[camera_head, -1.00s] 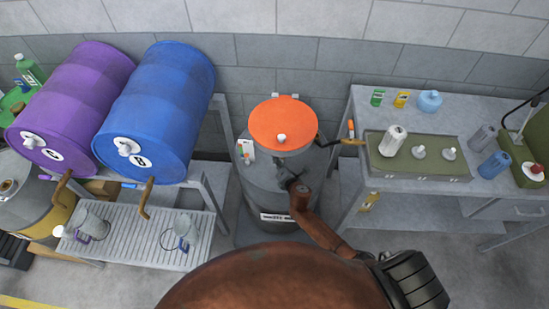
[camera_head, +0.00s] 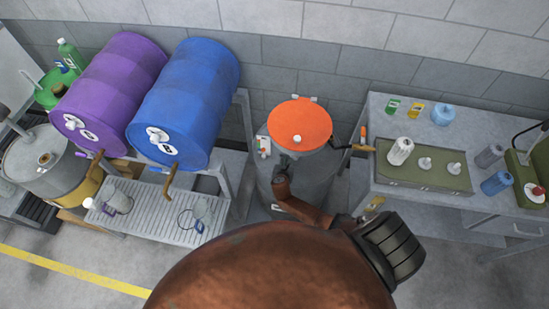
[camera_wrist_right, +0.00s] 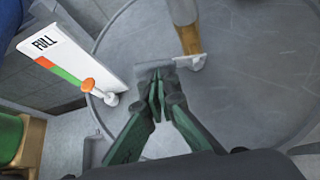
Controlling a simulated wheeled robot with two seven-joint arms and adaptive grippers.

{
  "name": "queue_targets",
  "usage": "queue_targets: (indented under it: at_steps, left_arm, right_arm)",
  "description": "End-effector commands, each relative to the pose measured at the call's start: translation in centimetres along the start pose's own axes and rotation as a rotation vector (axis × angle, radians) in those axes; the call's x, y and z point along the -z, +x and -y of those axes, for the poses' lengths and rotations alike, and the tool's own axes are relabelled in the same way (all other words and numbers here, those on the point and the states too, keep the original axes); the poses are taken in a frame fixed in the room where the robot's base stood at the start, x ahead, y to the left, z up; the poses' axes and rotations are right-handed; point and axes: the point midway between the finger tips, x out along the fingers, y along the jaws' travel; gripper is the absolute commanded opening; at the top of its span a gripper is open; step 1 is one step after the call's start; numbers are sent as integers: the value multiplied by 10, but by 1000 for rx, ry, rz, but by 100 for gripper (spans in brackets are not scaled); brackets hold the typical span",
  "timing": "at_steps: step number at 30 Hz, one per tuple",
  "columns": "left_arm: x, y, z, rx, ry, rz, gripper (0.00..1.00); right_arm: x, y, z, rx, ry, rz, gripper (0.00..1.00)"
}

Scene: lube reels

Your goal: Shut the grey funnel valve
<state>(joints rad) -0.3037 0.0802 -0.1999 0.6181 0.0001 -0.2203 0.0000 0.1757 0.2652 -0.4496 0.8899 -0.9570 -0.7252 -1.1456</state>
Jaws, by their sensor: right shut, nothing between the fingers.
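A grey drum (camera_head: 310,172) with a round orange top (camera_head: 300,126) stands against the wall between the barrel rack and the bench. In the right wrist view my right gripper (camera_wrist_right: 158,82) is shut and empty over a round grey surface (camera_wrist_right: 250,60). Its fingertips are close to a small grey block beside a tan and brown handle-like piece (camera_wrist_right: 187,30); I cannot tell whether they touch or whether this is the funnel valve. In the head view the right gripper (camera_head: 284,162) is in front of the drum, below the orange top. My left gripper is not in view.
A white gauge plate reading FULL (camera_wrist_right: 70,52), with an orange knob (camera_wrist_right: 89,86), stands left of the gripper. Purple (camera_head: 108,92) and blue (camera_head: 186,104) barrels lie on a rack at left. A bench (camera_head: 400,106) with a green tray (camera_head: 440,182) stands at right.

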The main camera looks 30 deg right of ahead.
Motion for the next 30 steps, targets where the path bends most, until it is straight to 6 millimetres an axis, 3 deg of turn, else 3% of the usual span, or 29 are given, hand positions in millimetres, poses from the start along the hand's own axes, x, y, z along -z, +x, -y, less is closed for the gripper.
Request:
queue_targets:
  at_steps: [13, 30]
  left_arm:
    - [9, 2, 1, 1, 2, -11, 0]
    - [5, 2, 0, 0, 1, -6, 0]
  right_arm:
    - [2, 1, 4, -5, 2, 0, 0]
    - [4, 2, 13, -6, 3, 0, 0]
